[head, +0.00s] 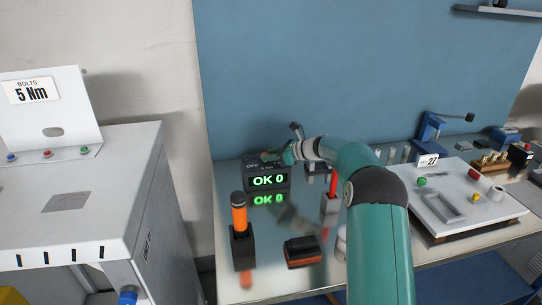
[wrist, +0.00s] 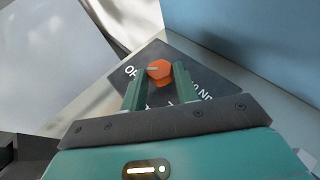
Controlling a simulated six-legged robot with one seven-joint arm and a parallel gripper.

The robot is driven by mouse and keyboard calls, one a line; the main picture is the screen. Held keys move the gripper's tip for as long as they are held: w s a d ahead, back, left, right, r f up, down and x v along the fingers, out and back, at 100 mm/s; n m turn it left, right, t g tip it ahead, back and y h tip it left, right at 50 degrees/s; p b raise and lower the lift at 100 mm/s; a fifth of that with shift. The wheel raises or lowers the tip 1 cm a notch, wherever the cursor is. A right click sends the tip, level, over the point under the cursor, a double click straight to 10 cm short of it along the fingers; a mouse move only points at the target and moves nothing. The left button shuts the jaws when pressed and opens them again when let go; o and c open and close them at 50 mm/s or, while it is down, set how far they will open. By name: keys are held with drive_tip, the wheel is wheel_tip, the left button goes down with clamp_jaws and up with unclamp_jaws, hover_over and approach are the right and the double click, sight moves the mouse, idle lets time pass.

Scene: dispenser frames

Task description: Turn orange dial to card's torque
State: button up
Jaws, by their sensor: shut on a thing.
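The orange dial (wrist: 159,71) sits on a dark panel (wrist: 206,87) in the wrist view, with partly hidden white lettering around it. My gripper (wrist: 156,84) is shut on the dial, one green finger on each side. In the head view my gripper (head: 284,153) reaches the top of a black box whose green display (head: 268,181) reads "OK 0". The dial's pointed setting is hard to read. The card (head: 31,92) on the white stand at the left reads "BOLTS 5 Nm".
An orange-handled tool (head: 239,215) stands in a black holder in front of the box. A red-handled tool (head: 333,183) stands near my arm. A white board (head: 462,191) with small parts and a "27" tag lies at the right. A blue panel (head: 290,70) rises behind the bench.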

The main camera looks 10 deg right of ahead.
drive_tip(key=shift+w+d+r+n+g+y, duration=0.1)
drive_tip(key=shift+w+n+g+y, duration=0.1)
drive_tip(key=shift+n+g+y, duration=0.4)
drive_tip(key=shift+w+r+n+g+y, duration=0.15)
drive_tip(key=shift+n+g+y, duration=0.15)
drive_tip(key=shift+n+g, duration=0.5)
drive_tip(key=shift+f, duration=0.15)
drive_tip(key=o, duration=1)
drive_tip(key=v, duration=1.4)
